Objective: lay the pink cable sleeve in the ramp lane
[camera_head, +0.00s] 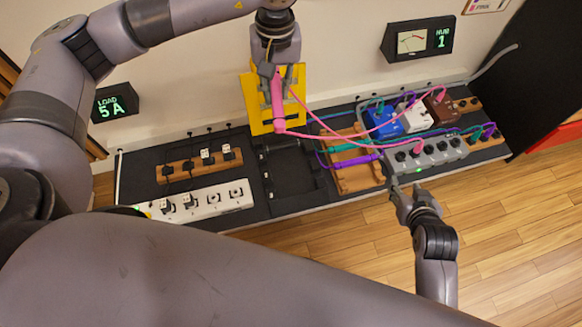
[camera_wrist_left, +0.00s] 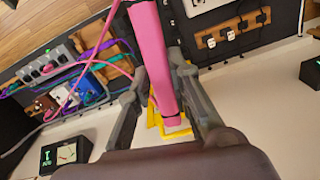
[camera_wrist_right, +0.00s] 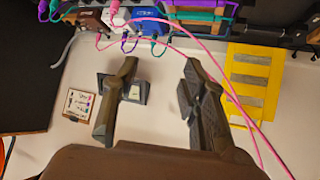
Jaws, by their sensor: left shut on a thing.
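The pink cable sleeve (camera_head: 278,101) hangs nearly upright in my left gripper (camera_head: 279,78), in front of the yellow panel. In the left wrist view the sleeve (camera_wrist_left: 154,60) lies between the two fingers. A pink cable runs from it to the grey power strip. The black channelled base (camera_head: 291,172), which looks like the ramp, lies on the dark bench below and is empty of sleeves; its separate lanes are hard to make out. My right gripper (camera_head: 413,194) is open and empty at the bench's front edge; its spread fingers also show in the right wrist view (camera_wrist_right: 158,100).
A wooden rack (camera_head: 344,180) with teal (camera_head: 352,147) and purple (camera_head: 350,161) sleeves lies right of the base. The yellow panel (camera_head: 258,112) leans on the wall. A grey power strip (camera_head: 440,155) and a white strip (camera_head: 222,196) flank them. Loose cables cross the right side.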

